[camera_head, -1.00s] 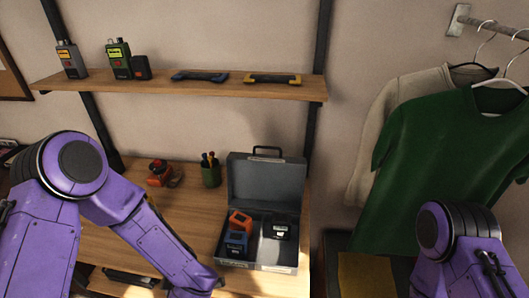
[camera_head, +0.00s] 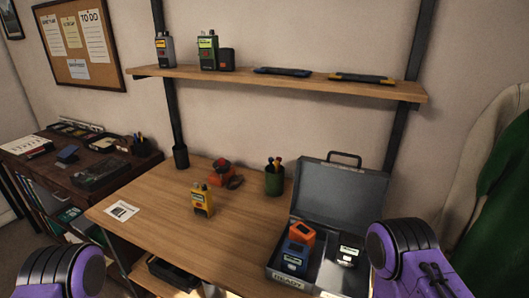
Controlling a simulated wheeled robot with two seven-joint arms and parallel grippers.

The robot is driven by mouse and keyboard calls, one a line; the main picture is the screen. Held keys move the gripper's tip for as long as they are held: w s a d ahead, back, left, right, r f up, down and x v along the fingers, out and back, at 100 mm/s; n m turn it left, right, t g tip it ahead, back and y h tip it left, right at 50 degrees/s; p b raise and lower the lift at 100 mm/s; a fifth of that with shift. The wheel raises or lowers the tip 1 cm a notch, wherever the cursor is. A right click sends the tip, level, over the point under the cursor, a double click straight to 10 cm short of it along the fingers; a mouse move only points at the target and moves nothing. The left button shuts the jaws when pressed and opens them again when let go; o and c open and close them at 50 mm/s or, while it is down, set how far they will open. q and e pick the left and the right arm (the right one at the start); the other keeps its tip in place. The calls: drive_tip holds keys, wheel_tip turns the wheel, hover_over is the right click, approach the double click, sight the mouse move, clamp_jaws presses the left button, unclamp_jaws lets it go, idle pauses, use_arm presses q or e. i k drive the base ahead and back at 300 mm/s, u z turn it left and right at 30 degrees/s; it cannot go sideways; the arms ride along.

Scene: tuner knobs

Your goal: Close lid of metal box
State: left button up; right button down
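The grey metal box (camera_head: 278,262) stands on the right part of the wooden table. Its lid (camera_head: 342,193) is open, tilted up and back toward the wall, with a dark handle (camera_head: 344,157) on its top edge. My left arm shows at the lower left, away from the box. Neither gripper is in view.
A yellow device (camera_head: 202,202), a red item (camera_head: 223,172) and a green pen cup (camera_head: 275,180) stand on the table (camera_head: 160,232). A shelf (camera_head: 290,82) with several devices hangs above. A dark desk (camera_head: 95,185) is at left. Clothes hang at right.

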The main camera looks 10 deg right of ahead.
sight(348, 197)
drive_tip(key=u, duration=0.95)
drive_tip(key=k, duration=0.45)
drive_tip(key=z, duration=1.25)
